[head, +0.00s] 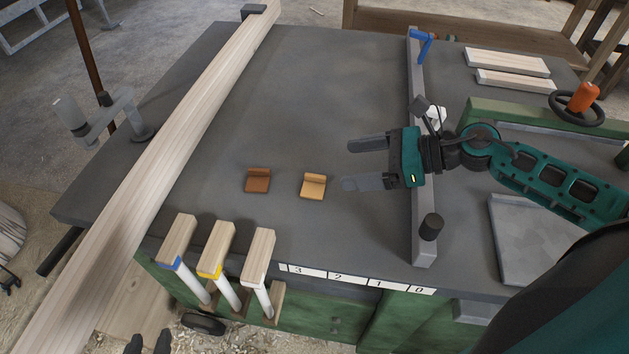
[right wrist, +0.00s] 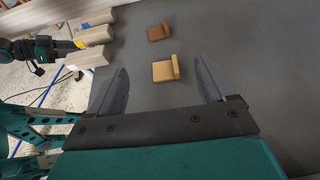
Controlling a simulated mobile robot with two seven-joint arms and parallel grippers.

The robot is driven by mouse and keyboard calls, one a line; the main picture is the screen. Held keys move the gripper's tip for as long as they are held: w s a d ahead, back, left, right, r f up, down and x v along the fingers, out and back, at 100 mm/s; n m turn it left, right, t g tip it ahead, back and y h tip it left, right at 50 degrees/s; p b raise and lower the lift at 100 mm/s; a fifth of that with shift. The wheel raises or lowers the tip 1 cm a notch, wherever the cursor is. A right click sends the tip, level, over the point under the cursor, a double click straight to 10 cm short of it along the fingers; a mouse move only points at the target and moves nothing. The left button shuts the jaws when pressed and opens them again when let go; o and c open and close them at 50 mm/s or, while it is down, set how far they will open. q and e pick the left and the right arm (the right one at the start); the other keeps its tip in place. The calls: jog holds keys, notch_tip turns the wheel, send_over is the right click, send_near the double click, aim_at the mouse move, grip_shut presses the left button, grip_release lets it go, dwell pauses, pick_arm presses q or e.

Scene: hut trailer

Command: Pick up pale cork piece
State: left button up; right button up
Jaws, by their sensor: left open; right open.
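The pale cork piece (head: 313,187) is a small tan L-shaped block lying on the dark grey table top, with a raised lip along one edge. It also shows in the right wrist view (right wrist: 162,71), ahead of and between the finger lines. My right gripper (head: 347,164) is open and empty, to the right of the pale piece and apart from it, its fingers pointing left. Only the dark fingertips of my left gripper (head: 148,343) show at the bottom left of the head view; they are apart and hold nothing visible.
A similar darker brown piece (head: 257,181) lies just left of the pale one. A long wooden beam (head: 185,130) crosses the table's left side. Several wood-topped handles (head: 220,248) stand at the front edge. A grey rail (head: 419,215) runs under my right arm.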

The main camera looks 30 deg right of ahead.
send_near(321, 189)
jog(key=shift+w+a+r+b, duration=0.3)
jog(key=shift+w+a+r, duration=0.4)
jog(key=shift+a, duration=0.25)
jog(key=shift+w+a+f, duration=0.2)
jog(key=shift+f, duration=0.15)
jog(key=x, duration=0.6)
jog(key=shift+w+p, duration=0.1)
jog(key=shift+p, duration=0.2)
jog(key=shift+w+a+f, duration=0.1)
jog(key=shift+w+a, duration=0.1)
jog(key=shift+a, duration=0.05)
pick_arm(q)
jog(key=shift+f, duration=0.15)
pick_arm(e)
jog(key=shift+f, duration=0.1)
pick_arm(q)
jog(key=shift+w, duration=0.1)
pick_arm(e)
jog(key=c, duration=0.9)
jog(key=shift+c, duration=0.9)
pick_arm(q)
jog(key=shift+s, duration=0.2)
